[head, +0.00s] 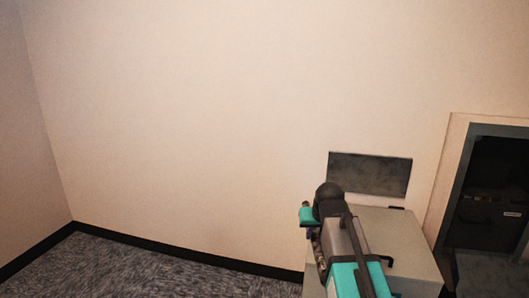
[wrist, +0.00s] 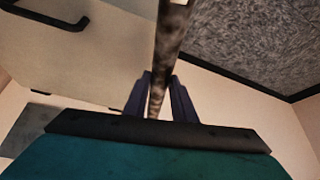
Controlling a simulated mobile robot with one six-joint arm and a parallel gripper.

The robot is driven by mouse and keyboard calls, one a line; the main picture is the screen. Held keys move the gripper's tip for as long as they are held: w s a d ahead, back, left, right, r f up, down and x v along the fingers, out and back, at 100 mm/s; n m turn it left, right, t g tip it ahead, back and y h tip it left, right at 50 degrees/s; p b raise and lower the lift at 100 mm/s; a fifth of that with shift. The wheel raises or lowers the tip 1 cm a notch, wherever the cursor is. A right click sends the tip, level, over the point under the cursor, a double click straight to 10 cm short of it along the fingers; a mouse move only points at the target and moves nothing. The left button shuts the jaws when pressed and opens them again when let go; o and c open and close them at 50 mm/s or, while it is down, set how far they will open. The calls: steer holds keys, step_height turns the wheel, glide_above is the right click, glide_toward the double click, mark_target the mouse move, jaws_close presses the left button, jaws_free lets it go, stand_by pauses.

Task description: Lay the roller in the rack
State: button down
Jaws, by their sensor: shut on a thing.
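In the wrist view my gripper (wrist: 161,88) is shut on the roller (wrist: 170,40), a thin, mottled brown and grey rod. The roller runs from between the two dark fingers up past the top edge of the picture, so its far end is out of view. In the head view my teal and grey arm hides most of my gripper, and only a small part of the roller (head: 318,250) shows beside the arm. The gripper is in front of the left side of a pale grey cabinet. I cannot make out a rack in either view.
The pale cabinet (head: 408,236) stands against the wall at the lower right. A black handle (wrist: 78,18) shows on its face in the wrist view. A dark panel (head: 370,174) is on the wall above. A dark-framed recess (head: 492,195) is at far right. Carpet (head: 150,268) at left is clear.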

mark_target(316, 237)
steer(key=shift+f+b, duration=1.25)
steer(key=shift+f, duration=0.3)
steer(key=s+r+p, duration=0.2)
steer(key=r+p, duration=0.8)
steer(key=r, duration=0.1)
steer(key=s+r+p, duration=0.3)
steer(key=r+p, duration=0.7)
steer(key=r, duration=0.1)
steer(key=shift+s+r, duration=0.15)
steer(key=shift+r, duration=0.2)
steer(key=s+d+r+n+p, duration=0.1)
steer(key=s+d+p, duration=0.4)
steer(key=d, duration=1)
steer(key=s+d+r+n+y+p, duration=0.1)
steer(key=s+d+r+p, duration=0.3)
steer(key=d, duration=1.2)
steer(key=s+d+r+p, duration=0.3)
steer(key=s+d+p, duration=0.4)
steer(key=d, duration=0.8)
steer(key=p, duration=0.3)
steer(key=shift+s+d+r+n+y, duration=0.15)
steer(key=shift+s+d+n+y, duration=0.15)
steer(key=shift+d+n, duration=0.1)
steer(key=shift+w+a, duration=0.1)
